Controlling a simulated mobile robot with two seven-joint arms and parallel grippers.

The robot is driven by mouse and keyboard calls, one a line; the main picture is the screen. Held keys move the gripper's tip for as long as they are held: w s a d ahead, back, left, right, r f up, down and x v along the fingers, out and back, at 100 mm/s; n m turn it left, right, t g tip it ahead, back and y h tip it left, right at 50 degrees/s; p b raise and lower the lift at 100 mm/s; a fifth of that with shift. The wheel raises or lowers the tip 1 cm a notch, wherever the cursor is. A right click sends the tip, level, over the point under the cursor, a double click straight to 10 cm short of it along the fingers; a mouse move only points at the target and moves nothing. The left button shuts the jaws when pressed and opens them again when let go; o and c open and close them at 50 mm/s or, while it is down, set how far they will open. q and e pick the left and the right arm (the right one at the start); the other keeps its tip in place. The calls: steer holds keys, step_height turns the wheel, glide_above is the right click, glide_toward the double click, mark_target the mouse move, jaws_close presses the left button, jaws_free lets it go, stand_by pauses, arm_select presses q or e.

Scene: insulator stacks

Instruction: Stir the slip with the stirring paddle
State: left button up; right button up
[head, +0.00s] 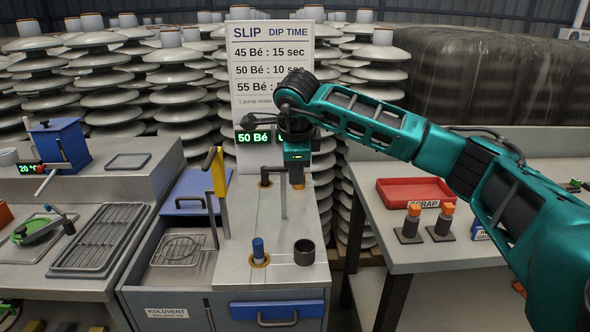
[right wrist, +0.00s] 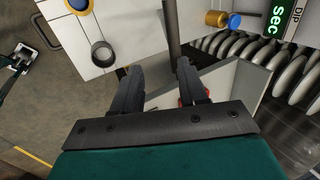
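My right gripper (head: 297,165) is above the back right of the grey slip cabinet top (head: 240,270), in front of the sign. In the right wrist view its fingers (right wrist: 158,85) are apart with nothing visibly held between them. A blue-handled piece (head: 258,249), possibly the stirring paddle, stands upright in a brass-ringed opening; it also shows in the right wrist view (right wrist: 79,5). The slip itself is not clearly visible.
A bent grey post (head: 283,205) rises from the top near my right gripper. A dark cup (head: 304,252) stands at the front right, and a yellow lever (head: 218,180) at the left. A red scrap tray (head: 413,192) lies on the right table. Insulator stacks (head: 110,85) fill the back.

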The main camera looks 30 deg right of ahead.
steer(key=v, duration=1.1)
steer(key=shift+r, duration=0.15)
steer(key=shift+s, duration=0.1)
